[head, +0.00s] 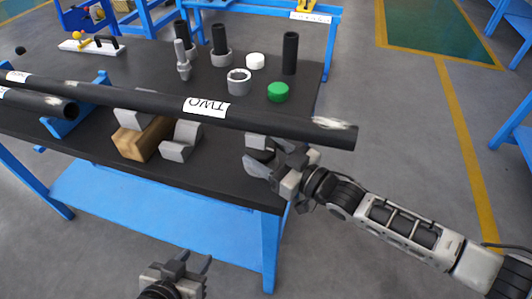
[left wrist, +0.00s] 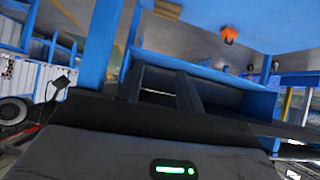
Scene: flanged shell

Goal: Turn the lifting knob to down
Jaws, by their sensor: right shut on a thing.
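I cannot make out for sure which part is the lifting knob. My right gripper (head: 268,158) is at the table's front right, just under the long black pipe marked TWO (head: 250,120). It appears shut on a grey block (head: 257,167), partly hidden by the jaws. My left gripper (head: 194,263) is low in front of the table, empty, with its fingers apart. The left wrist view shows blue frames, a dark surface and a green light (left wrist: 175,170).
The black table (head: 225,180) holds a wooden block (head: 140,138), another grey block (head: 181,141), a green cap (head: 278,92), a white cap (head: 255,61), a grey ring (head: 239,82) and several upright black tubes. A second pipe (head: 40,103) lies at left. The floor at right is clear.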

